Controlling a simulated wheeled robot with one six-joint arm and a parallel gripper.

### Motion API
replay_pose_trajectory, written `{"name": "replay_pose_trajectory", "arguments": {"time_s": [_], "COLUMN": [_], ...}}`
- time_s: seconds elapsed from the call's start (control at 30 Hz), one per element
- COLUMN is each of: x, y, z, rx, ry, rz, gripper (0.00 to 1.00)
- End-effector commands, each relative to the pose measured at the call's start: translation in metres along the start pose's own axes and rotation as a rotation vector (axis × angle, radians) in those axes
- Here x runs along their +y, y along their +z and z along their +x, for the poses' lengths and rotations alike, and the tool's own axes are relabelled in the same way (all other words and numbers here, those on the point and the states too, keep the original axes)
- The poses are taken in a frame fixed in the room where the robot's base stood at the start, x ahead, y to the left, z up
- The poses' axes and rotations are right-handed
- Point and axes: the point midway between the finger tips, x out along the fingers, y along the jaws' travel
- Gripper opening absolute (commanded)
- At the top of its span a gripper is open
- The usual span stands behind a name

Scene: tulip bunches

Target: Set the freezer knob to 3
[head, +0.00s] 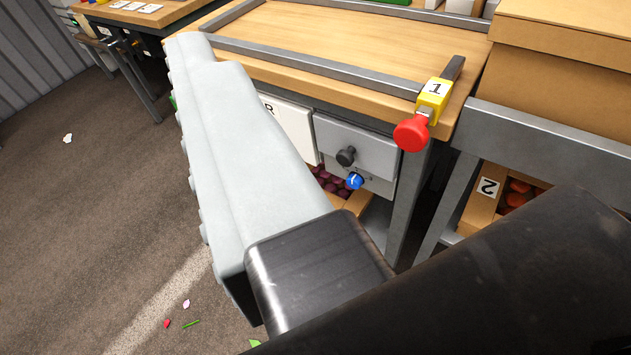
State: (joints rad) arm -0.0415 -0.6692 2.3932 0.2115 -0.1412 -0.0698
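A blue round knob (354,181) with a small white mark sits low on the grey front under the wooden table. Its setting is too small to read, and I cannot tell for sure whether it is the freezer knob. A black knob (346,156) sticks out just above it on a grey panel (372,152). My gripper (190,48) appears as a long pale grey body with a ribbed left edge, reaching up and left across the picture. It is left of the knobs and apart from them in the picture. It hides part of the table front, and its opening does not show.
A yellow block (434,92) marked 1 with a red knob (411,134) sits at the table corner. A cardboard box (560,75) stands at right, above a crate (482,205) marked 2. Dark floor (90,230) at left is mostly clear, with small scraps.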

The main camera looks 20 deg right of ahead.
Motion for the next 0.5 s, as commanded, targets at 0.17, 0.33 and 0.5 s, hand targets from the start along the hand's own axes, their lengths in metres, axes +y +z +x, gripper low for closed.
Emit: {"name": "replay_pose_trajectory", "arguments": {"time_s": [0.17,0.33,0.5], "x": [0.003,0.008,0.017], "y": [0.024,0.050,0.081], "z": [0.049,0.091,0.129], "rx": [0.006,0.016,0.024], "ry": [0.028,0.073,0.135], "rz": [0.057,0.103,0.138], "gripper": [0.54,0.54,0.54]}}
